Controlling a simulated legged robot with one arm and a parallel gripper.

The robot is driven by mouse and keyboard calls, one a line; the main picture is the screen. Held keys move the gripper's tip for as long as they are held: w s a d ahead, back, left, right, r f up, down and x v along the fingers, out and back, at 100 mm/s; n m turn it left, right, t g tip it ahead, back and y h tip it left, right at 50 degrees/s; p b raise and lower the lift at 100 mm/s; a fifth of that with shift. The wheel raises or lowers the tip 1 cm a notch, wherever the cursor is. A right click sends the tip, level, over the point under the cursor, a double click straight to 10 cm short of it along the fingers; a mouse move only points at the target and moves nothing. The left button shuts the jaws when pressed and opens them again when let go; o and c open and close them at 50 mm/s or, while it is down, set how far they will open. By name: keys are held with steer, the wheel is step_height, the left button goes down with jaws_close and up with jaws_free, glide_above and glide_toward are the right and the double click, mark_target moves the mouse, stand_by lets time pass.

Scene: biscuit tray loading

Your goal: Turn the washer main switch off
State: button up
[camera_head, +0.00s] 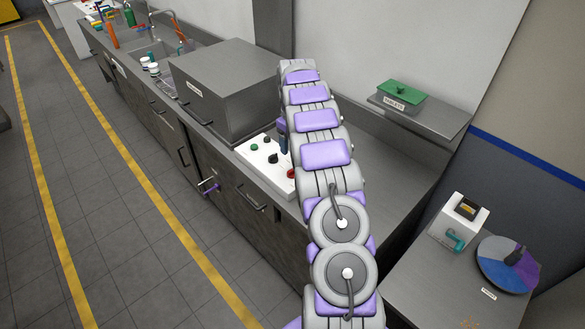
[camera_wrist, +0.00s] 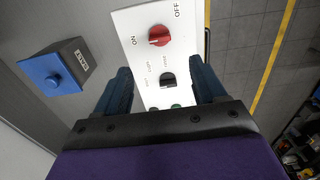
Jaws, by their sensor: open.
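A white control panel (camera_wrist: 136,20) lies on the steel counter; it also shows in the head view (camera_head: 262,172). It carries a red rotary knob (camera_wrist: 158,36), also in the head view (camera_head: 291,173), between the printed words ON and OFF. I cannot tell which word the knob points to. A black knob (camera_wrist: 167,80) is beside it, and green parts are partly hidden by my gripper's body. My gripper (camera_wrist: 161,64) is open over the panel, its dark blue fingers either side of the black knob, with the red knob just beyond the fingertips. Nothing is between the fingers in contact that I can see.
A blue-topped dark box (camera_wrist: 50,75) with a label stands left of my fingers in the wrist view. A steel machine housing (camera_head: 225,85) stands beside the panel. A green-lidded box (camera_head: 402,95) sits on a wall shelf. The floor left of the counter is clear.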

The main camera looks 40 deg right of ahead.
mark_target(292, 172)
step_height(292, 172, down, 12)
steer(key=shift+d+f+b, duration=0.1)
steer(key=shift+f+b, duration=0.15)
steer(key=shift+b, duration=0.05)
steer(key=c, duration=1.1)
